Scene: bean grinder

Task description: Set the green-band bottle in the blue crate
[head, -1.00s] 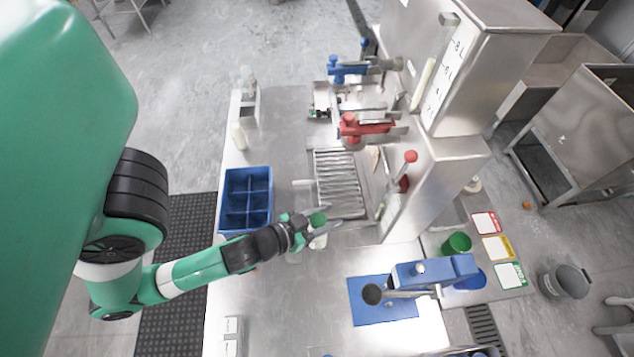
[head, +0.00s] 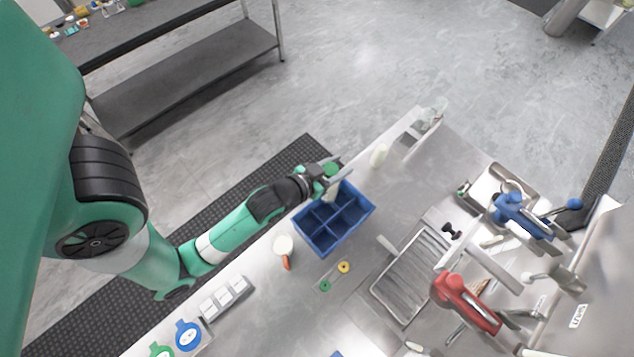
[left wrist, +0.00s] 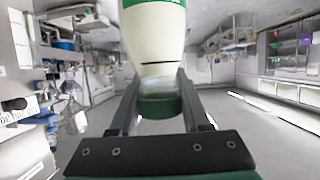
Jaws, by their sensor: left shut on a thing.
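The green-band bottle, cream with a green cap, shows in the head view (head: 330,194) and upside down in the left wrist view (left wrist: 156,40). Its band is at the top edge of the wrist view. My left gripper (head: 334,170) is shut on the bottle's neck, just below the cap; its two fingers also show in the left wrist view (left wrist: 160,95). The blue crate (head: 342,239) has several compartments. The bottle overlaps its far left part in the head view; whether its base is above or inside a compartment I cannot tell. My right gripper is not in view.
Yellow (head: 344,267) and green (head: 325,286) discs lie in front. A slatted drain tray (head: 410,275) and a red-handled device (head: 464,302) are to the right.

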